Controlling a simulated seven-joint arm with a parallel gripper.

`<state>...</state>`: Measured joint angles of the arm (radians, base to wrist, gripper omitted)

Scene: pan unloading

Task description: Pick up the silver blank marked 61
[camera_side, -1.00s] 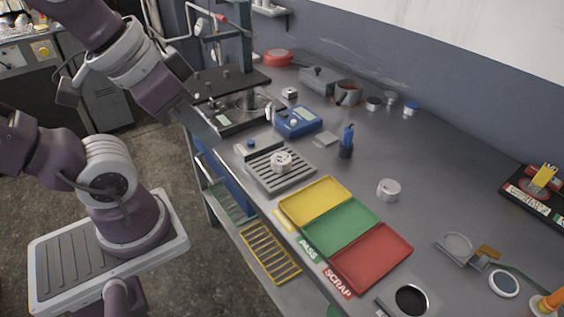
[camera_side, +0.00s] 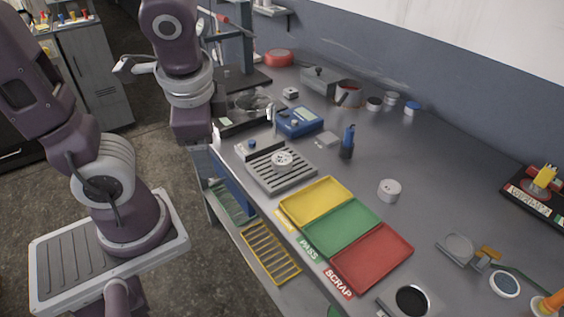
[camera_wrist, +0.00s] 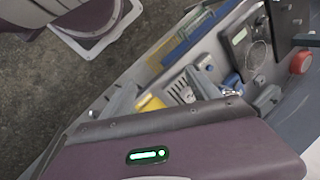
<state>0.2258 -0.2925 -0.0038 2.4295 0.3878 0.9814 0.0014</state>
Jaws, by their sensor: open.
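A silver round blank (camera_side: 282,159) lies on the grey slotted rack (camera_side: 292,181). Another silver round piece (camera_side: 389,189) stands on the bare bench to the right of the trays. The markings on both are too small to read, so I cannot tell which is 61. My gripper (camera_wrist: 160,92) is open, its two grey fingers showing past the purple wrist housing in the wrist view. In the side view my wrist hangs left of the rack, near the bench's edge, and the fingers are mostly hidden. The gripper is apart from both silver pieces.
Yellow (camera_side: 316,202), green (camera_side: 341,227) and red (camera_side: 371,257) trays lie in front of the rack. A blue meter (camera_side: 299,121), a dark blue upright tool (camera_side: 347,141) and a balance (camera_side: 252,105) stand behind it. The bench's middle right is mostly clear.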

